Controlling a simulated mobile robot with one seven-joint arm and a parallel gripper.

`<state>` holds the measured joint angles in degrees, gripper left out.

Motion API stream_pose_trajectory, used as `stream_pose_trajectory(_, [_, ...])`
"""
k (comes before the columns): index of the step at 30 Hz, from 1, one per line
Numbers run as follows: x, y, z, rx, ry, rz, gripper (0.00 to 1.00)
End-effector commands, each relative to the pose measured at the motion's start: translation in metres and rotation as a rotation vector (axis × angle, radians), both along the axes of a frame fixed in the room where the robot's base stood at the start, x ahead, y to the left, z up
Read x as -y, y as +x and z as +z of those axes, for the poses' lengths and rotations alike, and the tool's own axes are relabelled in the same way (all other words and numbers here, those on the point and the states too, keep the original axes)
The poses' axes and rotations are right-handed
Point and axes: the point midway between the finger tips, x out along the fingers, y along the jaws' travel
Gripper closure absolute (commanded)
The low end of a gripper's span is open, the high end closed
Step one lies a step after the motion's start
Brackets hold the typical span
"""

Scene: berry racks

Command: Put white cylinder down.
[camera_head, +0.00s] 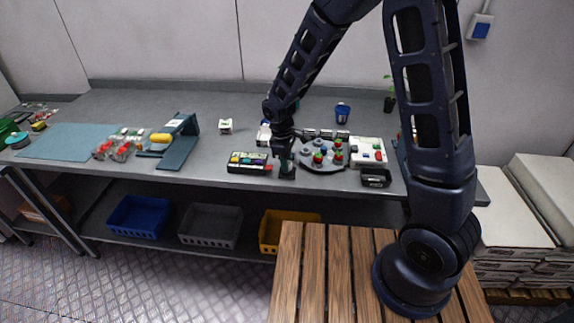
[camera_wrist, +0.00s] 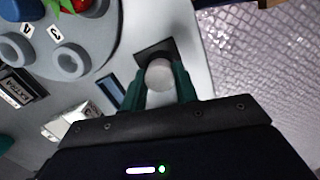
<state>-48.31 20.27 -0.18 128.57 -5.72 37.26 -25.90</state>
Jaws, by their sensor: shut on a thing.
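The white cylinder (camera_wrist: 160,75) is between the two green fingers of my gripper (camera_wrist: 159,88) in the wrist view. The fingers are shut on it, one at each side, and I see its pale round end. A dark square patch (camera_wrist: 152,50) on the bench lies just beyond it; I cannot tell whether the cylinder touches it. In the head view my gripper (camera_head: 286,168) points down near the front edge of the grey bench (camera_head: 205,169). The cylinder is not clearly visible there.
A round grey plate with numbered cups (camera_wrist: 70,66) stands close to my gripper. A black tray of coloured pieces (camera_head: 249,162) is to its left in the head view. A small black box (camera_head: 375,177) and a white box (camera_head: 368,152) are to the right. The bench edge is close.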

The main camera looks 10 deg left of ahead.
Motion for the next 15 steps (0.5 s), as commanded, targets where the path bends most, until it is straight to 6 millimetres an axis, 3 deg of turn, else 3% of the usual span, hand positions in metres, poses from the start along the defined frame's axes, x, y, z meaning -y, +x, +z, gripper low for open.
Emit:
stream_pose_trajectory(8, [-0.001,0.001,0.022,0.003,0.004,-0.001,0.97])
stream_pose_trajectory(15, [0.000,0.001,0.077,0.004,0.004,-0.002,0.97])
